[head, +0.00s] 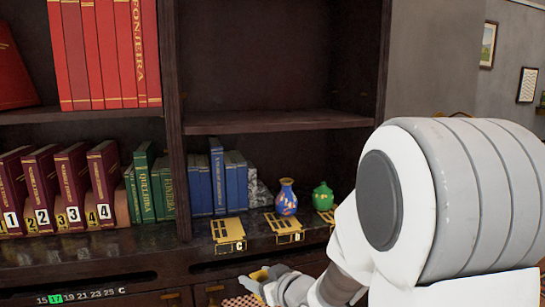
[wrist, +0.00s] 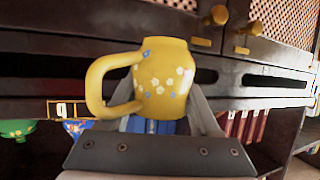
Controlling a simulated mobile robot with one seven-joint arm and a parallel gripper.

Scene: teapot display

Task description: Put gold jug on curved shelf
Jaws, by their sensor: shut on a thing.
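The gold jug (wrist: 172,65) is yellow with small white and blue flowers and one large handle. In the wrist view it sits between the two fingers of my gripper (wrist: 165,112), which is shut on it. In the head view the gripper (head: 270,284) is low, in front of the cabinet's ledge, and only a small yellow part of the jug (head: 260,274) shows. Gold stands labelled C (head: 228,230) and D (head: 284,224) are on the ledge above and beyond the gripper. I cannot tell which piece is the curved shelf.
Blue books (head: 205,185) and numbered red books (head: 70,185) fill the shelf to the left. The upper right compartment (head: 265,70) is empty. My arm hides the right side.

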